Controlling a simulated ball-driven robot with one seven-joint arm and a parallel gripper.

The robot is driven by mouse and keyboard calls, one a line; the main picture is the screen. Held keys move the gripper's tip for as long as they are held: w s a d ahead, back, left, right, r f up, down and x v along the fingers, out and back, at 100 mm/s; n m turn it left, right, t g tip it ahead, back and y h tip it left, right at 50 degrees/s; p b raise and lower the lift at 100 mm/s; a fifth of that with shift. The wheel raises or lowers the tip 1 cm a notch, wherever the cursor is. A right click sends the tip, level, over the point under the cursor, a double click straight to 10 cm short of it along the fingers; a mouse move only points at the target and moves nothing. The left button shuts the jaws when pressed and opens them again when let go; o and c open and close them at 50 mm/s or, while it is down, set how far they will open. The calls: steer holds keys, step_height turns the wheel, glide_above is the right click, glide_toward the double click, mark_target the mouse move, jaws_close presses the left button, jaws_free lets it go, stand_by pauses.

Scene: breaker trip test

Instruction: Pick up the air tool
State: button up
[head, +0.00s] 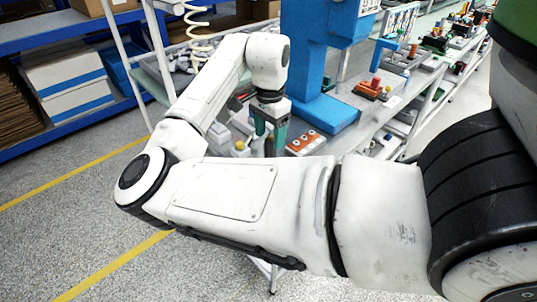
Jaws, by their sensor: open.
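A pale coiled hose (196,30) hangs at the upper left, behind my arm. I cannot clearly make out the air tool; the hose's lower end is among small grey items, and my arm covers much of the bench. Nothing can be seen held between the fingers.
A blue machine (308,50) stands on the bench right behind my gripper. A red and orange part (372,88) lies to its right. Blue shelving with white boxes (68,78) is at the left. The grey floor with yellow lines (118,268) is clear.

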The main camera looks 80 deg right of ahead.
steer(key=shift+s+f+p, duration=0.1)
steer(key=shift+f+p, duration=0.4)
steer(key=shift+f, duration=2.2)
steer(key=shift+d, duration=0.1)
steer(key=shift+c, duration=0.4)
steer(key=c, duration=1)
